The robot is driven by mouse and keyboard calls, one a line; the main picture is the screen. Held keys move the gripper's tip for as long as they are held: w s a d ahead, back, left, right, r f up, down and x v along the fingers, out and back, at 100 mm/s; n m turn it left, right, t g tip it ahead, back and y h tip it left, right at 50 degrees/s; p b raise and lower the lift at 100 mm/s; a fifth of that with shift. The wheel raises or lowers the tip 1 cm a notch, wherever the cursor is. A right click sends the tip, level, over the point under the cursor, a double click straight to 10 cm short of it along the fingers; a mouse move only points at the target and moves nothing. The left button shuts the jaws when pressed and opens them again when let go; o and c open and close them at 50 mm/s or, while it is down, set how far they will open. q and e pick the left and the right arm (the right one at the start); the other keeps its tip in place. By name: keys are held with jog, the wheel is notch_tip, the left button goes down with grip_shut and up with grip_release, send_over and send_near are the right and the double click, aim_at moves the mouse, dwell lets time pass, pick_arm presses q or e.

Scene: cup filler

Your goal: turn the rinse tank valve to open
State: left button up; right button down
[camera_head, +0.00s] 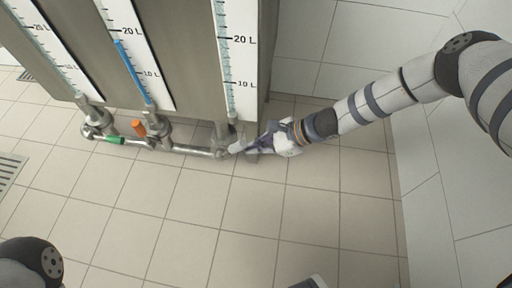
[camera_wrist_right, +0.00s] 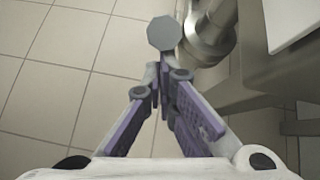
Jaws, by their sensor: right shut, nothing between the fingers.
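Three valves sit on a metal pipe (camera_head: 190,149) below the tanks: one with a green handle (camera_head: 115,139), one with an orange handle (camera_head: 138,129), and a right valve (camera_head: 221,142) with a pale grey handle (camera_head: 237,146). No label shows which is the rinse tank's. My right gripper (camera_head: 248,148) is shut and empty, close by the right valve. In the right wrist view my fingertips (camera_wrist_right: 165,70) meet just below a grey octagonal piece (camera_wrist_right: 163,33), probably the handle's end; I cannot tell whether they touch. The valve body (camera_wrist_right: 207,38) is beside it. My left gripper is out of view.
The steel tank cabinet (camera_head: 188,50) stands above the pipe, with level gauges on its front; the middle gauge (camera_head: 140,62) holds blue liquid. A white wall is at the right. The tiled floor (camera_head: 190,220) is clear, with a drain grate (camera_head: 8,170) at the left.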

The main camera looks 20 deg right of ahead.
pick_arm(q)
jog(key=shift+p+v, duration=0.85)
jog(key=shift+p, duration=0.15)
pick_arm(e)
jog(key=shift+w+a+r, duration=0.45)
jog(key=shift+a+r, duration=0.25)
jog(key=shift+r, duration=0.05)
jog(key=shift+w+a+r, duration=0.45)
jog(key=shift+a+r, duration=0.2)
jog(key=shift+r, duration=0.1)
jog(key=shift+w+a+r, duration=0.45)
jog(key=shift+a+r, duration=0.25)
jog(key=shift+r, duration=0.05)
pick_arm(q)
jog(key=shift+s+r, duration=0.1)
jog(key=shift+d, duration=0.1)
pick_arm(e)
jog(key=shift+d, duration=0.1)
